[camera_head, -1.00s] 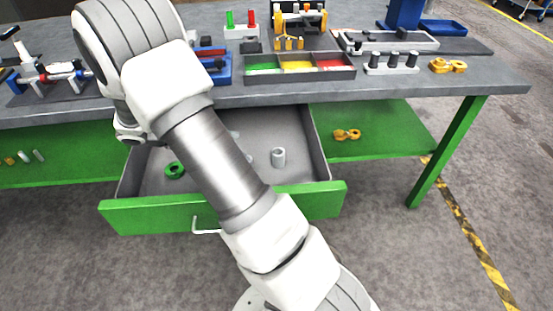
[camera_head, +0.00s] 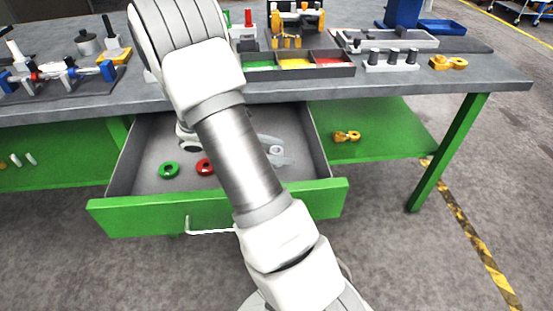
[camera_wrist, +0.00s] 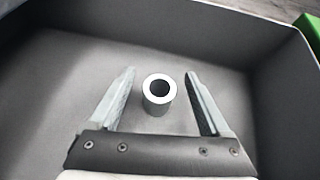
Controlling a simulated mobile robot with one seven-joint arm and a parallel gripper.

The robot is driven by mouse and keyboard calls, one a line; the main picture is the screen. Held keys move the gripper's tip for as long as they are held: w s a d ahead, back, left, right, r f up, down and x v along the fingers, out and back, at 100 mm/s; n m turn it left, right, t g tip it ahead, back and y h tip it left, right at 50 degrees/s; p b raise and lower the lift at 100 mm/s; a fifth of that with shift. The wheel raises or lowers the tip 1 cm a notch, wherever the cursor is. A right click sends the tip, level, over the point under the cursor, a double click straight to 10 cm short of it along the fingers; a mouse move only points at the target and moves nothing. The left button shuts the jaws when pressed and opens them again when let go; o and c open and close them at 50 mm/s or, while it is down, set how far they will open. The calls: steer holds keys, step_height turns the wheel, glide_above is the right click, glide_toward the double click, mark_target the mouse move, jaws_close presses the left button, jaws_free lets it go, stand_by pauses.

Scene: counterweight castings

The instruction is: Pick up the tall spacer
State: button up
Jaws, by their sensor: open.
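The tall spacer is a light grey hollow cylinder standing upright in the open drawer. In the wrist view the spacer (camera_wrist: 159,95) lies between the two fingers of my gripper (camera_wrist: 160,85), with a gap on each side. My gripper is open and empty, and its fingers point down into the drawer. In the head view the spacer (camera_head: 276,150) shows at the right part of the drawer, beside my gripper (camera_head: 283,153), partly hidden by my arm.
The open drawer (camera_head: 320,165) has grey walls and a green front. A green ring (camera_head: 169,169) and a red ring (camera_head: 205,167) lie left of the spacer. The bench top (camera_head: 440,80) above holds trays and fixtures. Yellow parts (camera_head: 347,136) lie on the green shelf at right.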

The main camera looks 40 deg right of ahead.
steer(key=shift+x, duration=1.2)
jaws_close()
